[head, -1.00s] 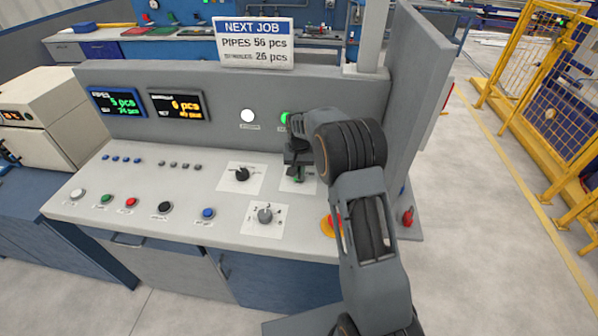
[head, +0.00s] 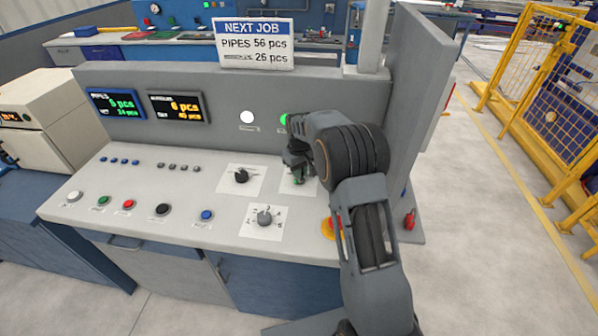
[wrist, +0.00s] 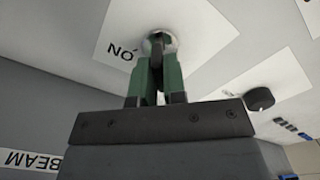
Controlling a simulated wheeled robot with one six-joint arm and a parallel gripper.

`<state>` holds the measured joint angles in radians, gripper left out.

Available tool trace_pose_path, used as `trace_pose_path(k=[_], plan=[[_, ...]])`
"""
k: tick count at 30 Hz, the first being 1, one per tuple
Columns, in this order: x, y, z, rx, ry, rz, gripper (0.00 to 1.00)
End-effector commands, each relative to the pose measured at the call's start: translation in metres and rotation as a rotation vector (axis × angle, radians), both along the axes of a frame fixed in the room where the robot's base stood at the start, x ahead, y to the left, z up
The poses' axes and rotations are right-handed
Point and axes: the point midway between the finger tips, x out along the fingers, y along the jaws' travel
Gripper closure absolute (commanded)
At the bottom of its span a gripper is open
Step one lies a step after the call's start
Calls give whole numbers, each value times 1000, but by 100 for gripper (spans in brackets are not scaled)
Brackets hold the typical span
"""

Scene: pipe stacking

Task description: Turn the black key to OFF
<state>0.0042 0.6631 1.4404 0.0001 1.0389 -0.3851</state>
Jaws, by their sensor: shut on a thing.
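My gripper (wrist: 158,72) has green fingers that point into the desk panel and are shut on the black key. The black key (wrist: 157,42) sits in a round metal collar on a white label plate (wrist: 118,40) and is mostly hidden between the fingers. The word ON shows upside down on the plate beside the key in the wrist view; the OFF mark is not visible. In the head view, my gripper (head: 298,175) is over the right rear plate, and my arm covers the key there.
A black rotary knob (head: 241,176) is just left of the key, and a grey selector knob (head: 264,217) is in front. A red emergency button on a yellow base (head: 329,227) is close to my arm. The upright panel carries a white lamp (head: 247,117) and a lit green lamp (head: 284,119).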

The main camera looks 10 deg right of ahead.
Motion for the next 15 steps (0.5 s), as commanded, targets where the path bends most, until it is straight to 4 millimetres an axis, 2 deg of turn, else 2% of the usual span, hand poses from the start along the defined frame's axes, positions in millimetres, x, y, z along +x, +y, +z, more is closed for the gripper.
trace_pose_path(k=[15], plan=[[1, 0, 2, -1, -6, 31, 100]])
